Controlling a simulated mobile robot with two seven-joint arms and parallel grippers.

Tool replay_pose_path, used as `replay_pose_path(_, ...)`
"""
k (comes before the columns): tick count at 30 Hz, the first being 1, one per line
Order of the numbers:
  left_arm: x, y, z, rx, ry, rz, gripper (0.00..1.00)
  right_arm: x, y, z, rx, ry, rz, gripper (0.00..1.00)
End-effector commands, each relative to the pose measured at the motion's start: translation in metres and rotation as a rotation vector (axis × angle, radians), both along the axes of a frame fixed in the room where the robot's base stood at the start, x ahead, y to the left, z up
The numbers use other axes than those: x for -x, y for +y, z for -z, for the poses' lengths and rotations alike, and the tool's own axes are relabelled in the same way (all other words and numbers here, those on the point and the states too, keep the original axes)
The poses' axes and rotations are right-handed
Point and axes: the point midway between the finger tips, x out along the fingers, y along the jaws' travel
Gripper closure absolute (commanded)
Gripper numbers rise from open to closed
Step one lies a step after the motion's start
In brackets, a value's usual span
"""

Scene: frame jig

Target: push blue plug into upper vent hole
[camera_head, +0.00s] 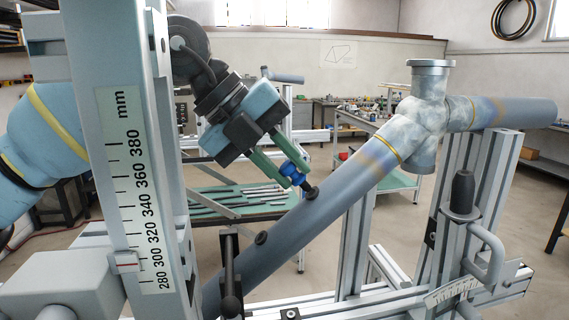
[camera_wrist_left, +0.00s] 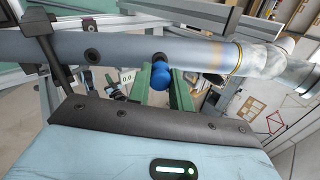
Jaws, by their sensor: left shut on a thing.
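The blue plug (camera_head: 290,169) is held between the green fingers of my left gripper (camera_head: 293,172), which is shut on it. The plug points down to the right at the upper vent hole (camera_head: 312,193), a dark spot on the sloping grey tube (camera_head: 345,178). Its tip is very close to the hole; I cannot tell whether it touches or has entered. In the left wrist view the plug (camera_wrist_left: 161,76) sits just in front of that hole (camera_wrist_left: 158,57) and partly covers it. The lower vent hole (camera_head: 261,238) is dark and uncovered. My right gripper is not in view.
A post with a millimetre scale (camera_head: 126,190) stands at the left. A dark clamp (camera_head: 231,275) is at the tube's lower end. A cast joint (camera_head: 420,115) and a dark-knobbed toggle handle (camera_head: 463,192) are at the right. A bench (camera_head: 235,205) with rods stands behind.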

Motion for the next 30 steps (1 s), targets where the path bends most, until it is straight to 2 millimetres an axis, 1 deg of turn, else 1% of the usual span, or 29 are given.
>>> replay_pose_path(14,-0.001,-0.005,0.006,0.0,0.0,0.0,1.0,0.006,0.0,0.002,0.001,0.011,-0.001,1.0)
replay_pose_path(30,-0.002,-0.011,0.013,-0.001,0.001,0.001,1.0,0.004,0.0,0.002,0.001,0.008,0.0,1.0)
